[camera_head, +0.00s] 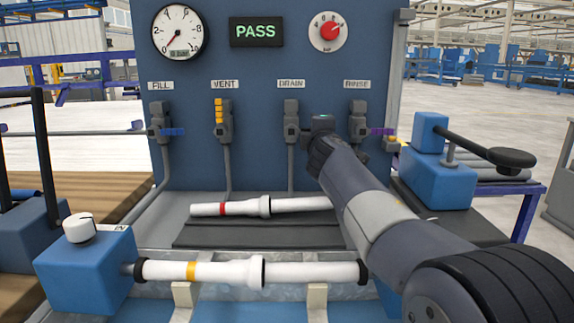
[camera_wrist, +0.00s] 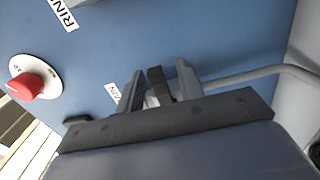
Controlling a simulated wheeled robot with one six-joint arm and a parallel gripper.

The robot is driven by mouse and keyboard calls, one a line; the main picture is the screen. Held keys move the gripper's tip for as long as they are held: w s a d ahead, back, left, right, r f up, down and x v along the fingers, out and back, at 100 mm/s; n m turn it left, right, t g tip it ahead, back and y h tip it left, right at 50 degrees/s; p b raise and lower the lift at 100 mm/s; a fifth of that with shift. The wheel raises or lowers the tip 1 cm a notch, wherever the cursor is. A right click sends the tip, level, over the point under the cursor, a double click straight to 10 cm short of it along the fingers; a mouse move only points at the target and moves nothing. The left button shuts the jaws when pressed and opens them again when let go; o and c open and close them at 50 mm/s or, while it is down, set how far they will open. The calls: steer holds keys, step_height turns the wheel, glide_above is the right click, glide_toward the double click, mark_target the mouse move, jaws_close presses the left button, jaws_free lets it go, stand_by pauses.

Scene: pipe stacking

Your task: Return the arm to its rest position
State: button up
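My arm reaches up from the lower right of the head view to the panel. My gripper (camera_wrist: 158,82) is near the panel, just right of the drain valve (camera_head: 291,122), and the arm hides its fingers in the head view. In the wrist view two grey fingers stand apart, with a dark upright part and a small pale piece between or behind them. I cannot tell whether the fingers touch these. The drain valve's handle cannot be made out in the head view.
A white pipe with a red band (camera_head: 224,209) lies on the dark tray, partly behind my arm. A white pipe with a yellow band (camera_head: 222,272) sits across the front on cream supports. A blue clamp unit (camera_head: 440,180) stands right of my arm. The display (camera_head: 256,32) reads PASS.

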steer(key=shift+w, duration=0.25)
steer(key=shift+s, duration=0.1)
steer(key=s+b, duration=0.2)
steer(key=s, duration=0.9)
steer(key=w+p, duration=0.2)
steer(key=w, duration=0.9)
steer(key=shift+w+r+p, duration=0.15)
steer(key=shift+r+p, duration=0.15)
steer(key=shift+p, duration=0.15)
steer(key=shift+r+n+p, duration=0.25)
steer(key=shift+n+p, duration=0.2)
steer(key=shift+n, duration=0.55)
steer(key=shift+s+f, duration=0.1)
steer(key=shift+s, duration=0.1)
